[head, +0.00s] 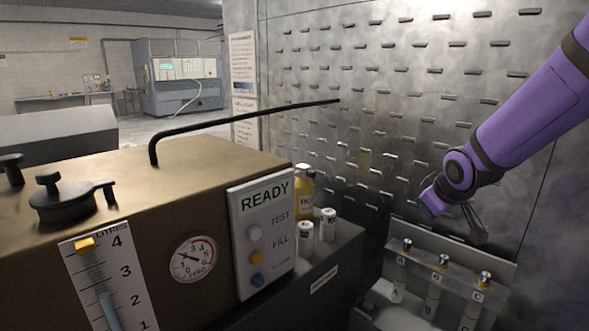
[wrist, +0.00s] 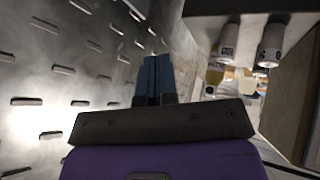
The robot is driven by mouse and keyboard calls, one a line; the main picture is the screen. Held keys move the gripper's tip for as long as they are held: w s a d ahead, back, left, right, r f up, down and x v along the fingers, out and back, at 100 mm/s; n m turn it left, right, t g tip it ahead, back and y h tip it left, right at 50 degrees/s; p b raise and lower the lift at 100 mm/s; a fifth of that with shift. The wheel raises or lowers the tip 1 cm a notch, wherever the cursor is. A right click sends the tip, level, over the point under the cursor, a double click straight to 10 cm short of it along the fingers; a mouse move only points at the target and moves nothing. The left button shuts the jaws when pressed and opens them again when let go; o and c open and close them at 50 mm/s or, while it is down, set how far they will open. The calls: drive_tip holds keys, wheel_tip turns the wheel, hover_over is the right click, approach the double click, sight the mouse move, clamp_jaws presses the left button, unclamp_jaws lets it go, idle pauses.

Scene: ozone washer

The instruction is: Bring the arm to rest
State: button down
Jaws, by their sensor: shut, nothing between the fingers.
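My purple arm (head: 530,105) reaches in from the upper right in the head view. My gripper (head: 477,232) hangs in front of the slotted metal wall, above the rack of lettered tubes. In the wrist view the two fingers of my gripper (wrist: 153,66) are together, with nothing held. The rack (head: 455,258) stands below it and holds tubes marked A (head: 401,272), B (head: 435,288) and C (head: 476,300). The gripper appears apart from the tubes.
A brass-topped machine with a READY panel (head: 262,235), gauge (head: 193,260) and black bent rod (head: 240,118) fills the left. A yellow bottle (head: 304,188) and two white canisters (head: 305,238) (head: 328,224) stand beside it. The slotted wall (head: 400,75) is close behind the arm.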

drive_tip(key=s+r+m+g, duration=0.1)
drive_tip(key=s+r+m, duration=0.2)
drive_tip(key=s, duration=1.1)
drive_tip(key=s+r+m+g, duration=0.1)
drive_tip(key=s+r+m, duration=0.2)
drive_tip(key=s+r, duration=0.5)
drive_tip(key=s, duration=0.6)
drive_tip(key=shift+r, duration=0.15)
